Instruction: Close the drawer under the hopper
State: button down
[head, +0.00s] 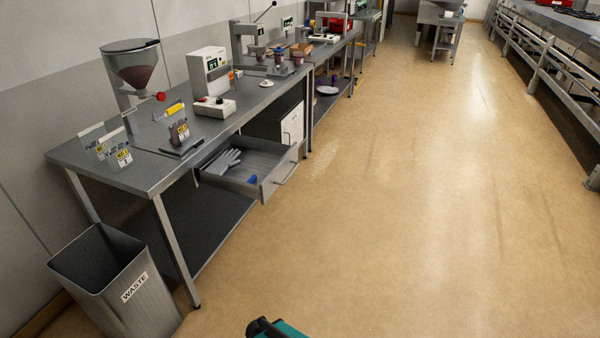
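The hopper (137,68), with a clear bowl of dark reddish contents and a red knob, stands on the steel workbench (150,172) at the left. The grey metal drawer (272,183) under the bench top is pulled out toward the aisle, showing its inside. It holds grey gloves (224,161) and a small blue item (252,179). Its front carries a bar handle (287,174). A black and teal part of my own body shows at the bottom edge, well away from the drawer. My gripper fingers are not in view.
A waste bin (135,289) stands at the bench's near end. A lower shelf (215,238) lies under the drawer. A white box (292,126) is beyond it. The floor (400,200) right of the drawer is clear, with a railed conveyor (545,55) far right.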

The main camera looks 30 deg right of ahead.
aim_at(271, 161)
jog(key=i, duration=0.95)
jog(key=u, duration=0.05)
